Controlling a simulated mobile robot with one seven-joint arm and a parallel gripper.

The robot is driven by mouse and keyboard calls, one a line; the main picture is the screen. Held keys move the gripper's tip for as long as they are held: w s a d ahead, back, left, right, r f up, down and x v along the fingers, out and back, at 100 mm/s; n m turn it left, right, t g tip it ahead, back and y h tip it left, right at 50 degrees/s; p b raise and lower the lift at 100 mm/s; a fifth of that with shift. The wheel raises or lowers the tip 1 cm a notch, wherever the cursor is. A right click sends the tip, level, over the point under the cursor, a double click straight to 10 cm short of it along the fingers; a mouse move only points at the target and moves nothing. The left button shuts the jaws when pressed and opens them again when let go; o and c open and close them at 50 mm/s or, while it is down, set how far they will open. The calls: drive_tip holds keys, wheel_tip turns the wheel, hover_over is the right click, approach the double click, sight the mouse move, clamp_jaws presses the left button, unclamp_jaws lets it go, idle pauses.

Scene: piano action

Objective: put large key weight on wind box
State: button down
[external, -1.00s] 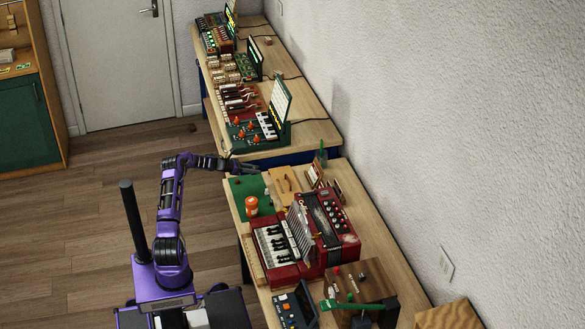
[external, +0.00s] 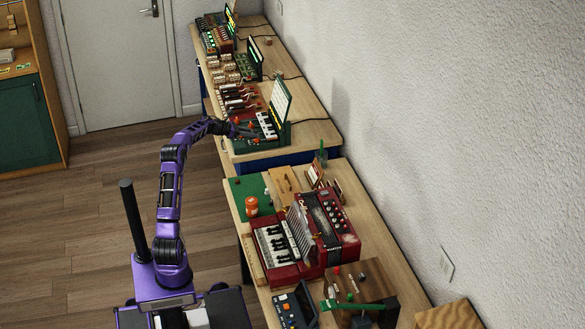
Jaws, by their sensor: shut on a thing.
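My gripper (external: 246,131) is at the end of my outstretched arm, low over the green-framed keyboard unit (external: 284,134) on the far bench. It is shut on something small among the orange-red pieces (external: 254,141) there. The view is too small to tell whether this is the large key weight. I cannot tell for sure which thing is the wind box.
An upright panel (external: 281,100) stands behind the green keyboard unit. A gap separates the benches. The floor (external: 100,220) at left is clear.

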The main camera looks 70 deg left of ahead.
drive_tip(key=shift+w+d+r, duration=0.25)
drive_tip(key=shift+r, duration=0.35)
drive_tip(key=shift+w+d+r, duration=0.25)
drive_tip(key=shift+r, duration=0.3)
drive_tip(key=w+d+m+h+p, duration=0.1)
drive_tip(key=w+d+m+h, duration=0.25)
drive_tip(key=w+d, duration=1.15)
drive_tip(key=w+d+m+g+h+p, duration=0.1)
drive_tip(key=w+d, duration=0.2)
drive_tip(key=d, duration=0.6)
drive_tip(key=w+d+m+g+h, duration=0.1)
drive_tip(key=w+d+h, duration=0.15)
drive_tip(key=d, duration=0.65)
drive_tip(key=w+d+m+h+p, duration=0.15)
drive_tip(key=w+d, duration=0.25)
drive_tip(key=d, duration=0.4)
drive_tip(key=m+g+h, duration=0.4)
drive_tip(key=m+g, duration=0.3)
hover_over(362, 298)
wheel_tip(362, 298, down, 11)
drive_tip(key=shift+r, duration=0.1)
drive_tip(key=shift+f+b, duration=0.4)
drive_tip(key=shift+f, duration=1.75)
